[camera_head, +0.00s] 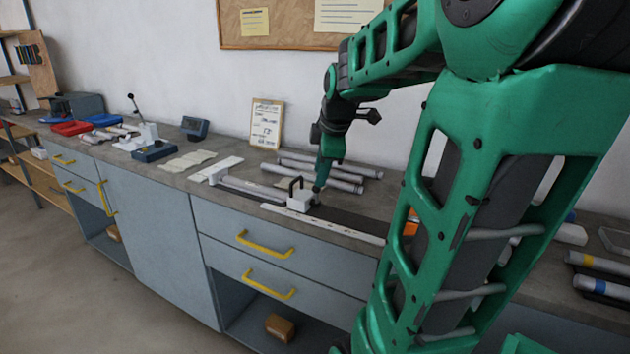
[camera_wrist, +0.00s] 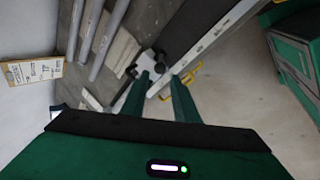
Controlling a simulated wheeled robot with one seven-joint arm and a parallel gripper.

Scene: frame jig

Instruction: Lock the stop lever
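The stop is a small white block (camera_head: 301,202) on the jig on the bench, and its black lever (camera_head: 292,187) stands up at the block's left side. In the wrist view the white block (camera_wrist: 147,61) lies just beyond the fingertips, with dark parts around it. I cannot tell from these views whether the lever is locked. My gripper (camera_head: 318,187) points down at the right side of the block, very close to it. Whether a finger touches the block is unclear.
A pale marked rail (camera_head: 335,226) runs along the bench's front edge. Grey tubes (camera_head: 325,170) lie behind the stop. A lever press (camera_head: 145,130), a red tray (camera_head: 71,128) and a blue tray (camera_head: 104,120) stand farther left.

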